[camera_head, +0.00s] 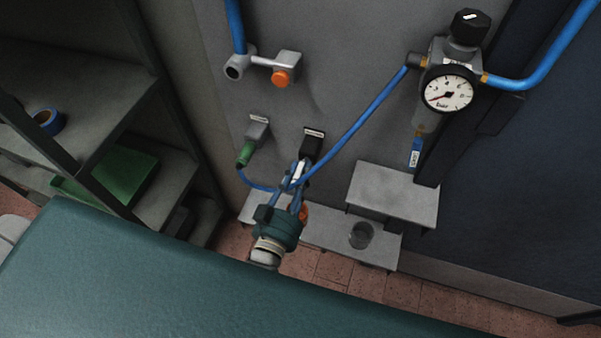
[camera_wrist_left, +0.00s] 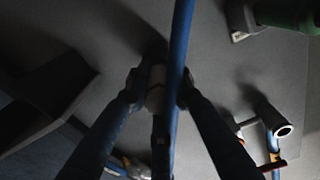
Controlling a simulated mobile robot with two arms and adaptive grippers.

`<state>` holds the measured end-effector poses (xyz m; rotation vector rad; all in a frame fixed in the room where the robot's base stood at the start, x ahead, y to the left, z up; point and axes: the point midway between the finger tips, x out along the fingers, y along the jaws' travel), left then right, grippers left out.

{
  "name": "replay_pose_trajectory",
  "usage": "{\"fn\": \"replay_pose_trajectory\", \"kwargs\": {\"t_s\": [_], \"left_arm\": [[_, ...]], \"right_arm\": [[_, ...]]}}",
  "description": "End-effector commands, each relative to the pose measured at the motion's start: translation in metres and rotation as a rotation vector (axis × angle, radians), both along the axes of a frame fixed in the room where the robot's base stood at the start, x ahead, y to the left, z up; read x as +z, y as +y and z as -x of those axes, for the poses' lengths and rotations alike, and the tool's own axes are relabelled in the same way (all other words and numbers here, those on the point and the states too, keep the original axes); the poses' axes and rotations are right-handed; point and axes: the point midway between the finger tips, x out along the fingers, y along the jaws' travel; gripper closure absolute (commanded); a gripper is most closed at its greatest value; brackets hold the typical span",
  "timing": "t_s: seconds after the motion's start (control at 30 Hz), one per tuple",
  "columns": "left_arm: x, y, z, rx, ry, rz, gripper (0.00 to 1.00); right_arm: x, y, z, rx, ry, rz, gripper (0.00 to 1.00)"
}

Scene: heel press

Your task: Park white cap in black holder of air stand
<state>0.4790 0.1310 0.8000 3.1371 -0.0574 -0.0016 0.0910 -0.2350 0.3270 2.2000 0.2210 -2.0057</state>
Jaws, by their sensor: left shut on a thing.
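The white cap (camera_head: 299,171) sits between the fingers of my left gripper (camera_head: 295,180), which is shut on it. In the left wrist view the pale cap (camera_wrist_left: 156,86) shows between the fingertips, partly covered by a blue hose. The black holder (camera_head: 314,143) is on the grey panel, just above and right of the gripper in the head view. The cap is below its lower end, and I cannot tell whether they touch. My right gripper is not in view.
A blue hose (camera_head: 365,115) runs from the gauge regulator (camera_head: 448,92) past the gripper to a green plug (camera_head: 245,153) in a grey holder. A fitting with an orange knob (camera_head: 281,77) is above. Grey ledges (camera_head: 393,192) stand at right, a shelf (camera_head: 75,90) at left.

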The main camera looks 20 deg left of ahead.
Motion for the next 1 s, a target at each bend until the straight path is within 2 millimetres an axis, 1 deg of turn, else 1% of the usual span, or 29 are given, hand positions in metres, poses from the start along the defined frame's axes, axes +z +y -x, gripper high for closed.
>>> {"fn": "replay_pose_trajectory", "kwargs": {"t_s": [0.57,0.6,0.67,0.7,1.0], "left_arm": [[0.000,0.000,-0.012,0.000,-0.001,0.000,1.00],[0.000,0.000,-0.012,0.000,0.000,0.000,0.70],[0.000,0.000,-0.012,0.000,0.000,0.000,0.58],[0.000,0.000,-0.012,0.000,0.000,0.000,0.56],[0.000,0.000,-0.009,0.000,0.001,0.000,0.56]], "right_arm": [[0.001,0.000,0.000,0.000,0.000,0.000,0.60],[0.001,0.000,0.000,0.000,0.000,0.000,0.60],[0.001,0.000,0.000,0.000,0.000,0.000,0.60],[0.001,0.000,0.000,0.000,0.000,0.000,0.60],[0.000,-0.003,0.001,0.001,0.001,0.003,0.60]]}}
